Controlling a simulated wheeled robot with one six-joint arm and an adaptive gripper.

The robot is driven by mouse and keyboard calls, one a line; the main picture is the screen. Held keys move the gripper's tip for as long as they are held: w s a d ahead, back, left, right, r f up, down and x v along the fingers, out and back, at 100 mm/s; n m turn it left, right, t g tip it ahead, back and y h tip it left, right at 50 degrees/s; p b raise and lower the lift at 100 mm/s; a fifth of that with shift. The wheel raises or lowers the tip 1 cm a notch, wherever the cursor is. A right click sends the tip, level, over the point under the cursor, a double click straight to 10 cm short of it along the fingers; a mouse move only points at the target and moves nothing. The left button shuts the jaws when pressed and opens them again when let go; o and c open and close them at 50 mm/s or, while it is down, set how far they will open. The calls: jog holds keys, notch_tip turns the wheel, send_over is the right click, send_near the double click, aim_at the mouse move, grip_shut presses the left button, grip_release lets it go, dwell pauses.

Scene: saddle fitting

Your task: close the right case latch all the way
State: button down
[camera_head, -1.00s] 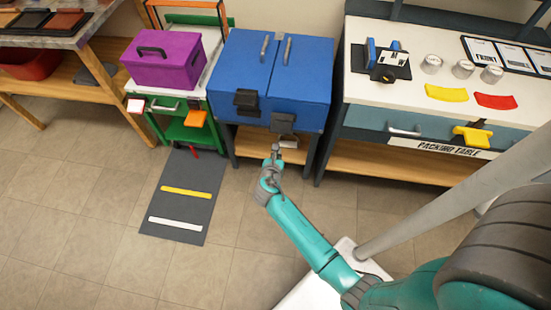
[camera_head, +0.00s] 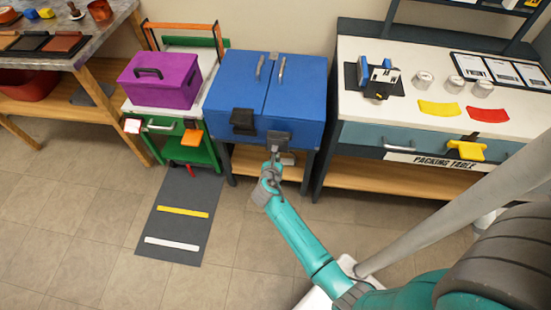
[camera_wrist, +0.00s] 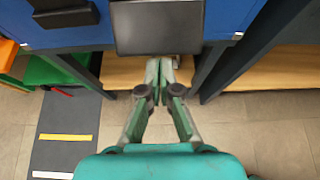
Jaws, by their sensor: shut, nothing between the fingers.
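The blue case (camera_head: 232,92) stands on a dark-legged stand with two grey handles on its lid. Two dark latches hang on its front. The right latch (camera_head: 279,140) also shows large in the wrist view (camera_wrist: 157,27), as a flat dark plate. The left latch (camera_head: 243,121) shows in part at the upper left of the wrist view (camera_wrist: 66,14). My gripper (camera_head: 275,155) is shut and empty. In the wrist view its fingertips (camera_wrist: 159,64) are at the lower edge of the right latch; I cannot tell whether they touch. The latch's catch is hidden behind its plate.
A green cart (camera_head: 190,150) with a purple box (camera_head: 160,80) stands left of the case. The packing table (camera_head: 440,125) stands to the right. A dark floor mat (camera_head: 178,228) lies at lower left.

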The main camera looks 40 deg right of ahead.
aim_at(278, 134)
jog(key=shift+r, duration=0.1)
jog(key=w+d+r, duration=0.1)
jog(key=r, duration=0.1)
jog(key=d+r+g+y, duration=0.1)
jog(key=r, duration=0.2)
jog(key=w+d+r+y, duration=0.1)
jog(key=r, duration=0.1)
jog(key=shift+w+d+r+g, duration=0.2)
jog(key=shift+w+r+g, duration=0.1)
jog(key=shift+w+r, duration=0.1)
jog(key=shift+w+d+r, duration=0.75)
jog(key=shift+d+r, duration=0.25)
jog(key=shift+d, duration=0.1)
